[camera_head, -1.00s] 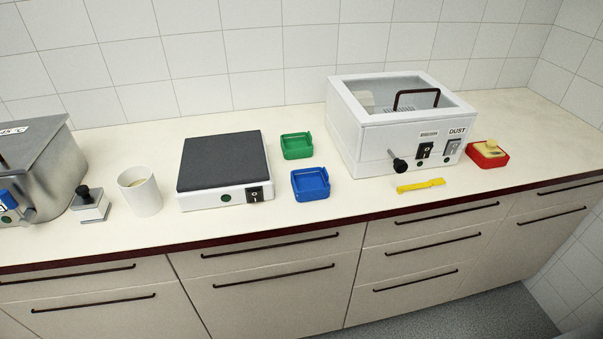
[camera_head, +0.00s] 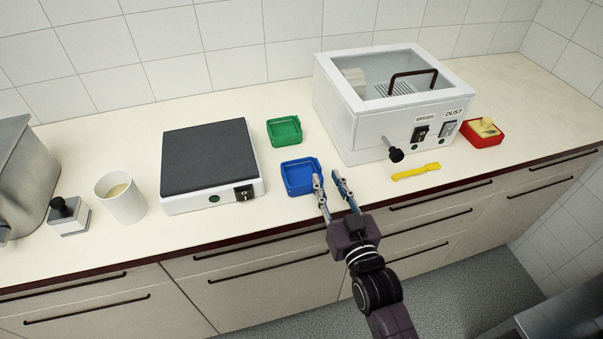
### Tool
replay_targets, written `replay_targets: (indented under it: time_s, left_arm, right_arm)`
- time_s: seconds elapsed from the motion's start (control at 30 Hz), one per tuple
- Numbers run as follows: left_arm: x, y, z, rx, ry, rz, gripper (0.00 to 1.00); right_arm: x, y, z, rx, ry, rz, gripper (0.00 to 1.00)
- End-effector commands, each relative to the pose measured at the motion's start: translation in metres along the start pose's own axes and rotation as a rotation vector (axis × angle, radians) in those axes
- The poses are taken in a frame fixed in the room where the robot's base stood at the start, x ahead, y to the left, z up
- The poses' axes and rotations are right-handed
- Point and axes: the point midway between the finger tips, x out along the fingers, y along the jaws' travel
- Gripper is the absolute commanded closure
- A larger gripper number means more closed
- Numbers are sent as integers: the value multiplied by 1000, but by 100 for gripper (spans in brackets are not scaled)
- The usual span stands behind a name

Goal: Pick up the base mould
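No label marks which thing is the base mould. A blue square open tray (camera_head: 301,190), a green one (camera_head: 285,131) and a red one (camera_head: 482,141) holding a pale yellow piece (camera_head: 486,128) stand on the counter. A small metal block with a black knob (camera_head: 69,217) is at the far left. My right gripper (camera_head: 328,178) is open and empty, its fingers pointing to the back. It is at the right front corner of the blue tray; whether it touches is unclear. My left gripper is not in view.
A white hot plate with a dark top (camera_head: 209,165) stands left of the trays, beside a white cup (camera_head: 121,198). A white clear-lidded box (camera_head: 395,100) stands right, with a yellow tool (camera_head: 416,172) before it. A metal bath (camera_head: 24,180) is at the left edge.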

Motion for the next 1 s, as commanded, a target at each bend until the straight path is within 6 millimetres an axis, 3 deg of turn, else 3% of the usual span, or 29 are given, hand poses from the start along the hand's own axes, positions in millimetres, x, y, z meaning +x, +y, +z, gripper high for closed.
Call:
replay_targets:
  time_s: [0.2, 0.6, 0.9, 1.0]
  left_arm:
    - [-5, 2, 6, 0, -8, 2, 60]
    - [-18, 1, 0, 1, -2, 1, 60]
    - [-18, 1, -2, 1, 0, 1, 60]
    - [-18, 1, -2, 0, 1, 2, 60]
  right_arm:
    - [19, 0, 0, 1, 0, 0, 75]
    - [65, -2, 0, 0, -2, 0, 75]
    - [70, -2, 2, 0, -2, 0, 75]
    - [69, -2, 2, 0, -2, 0, 83]
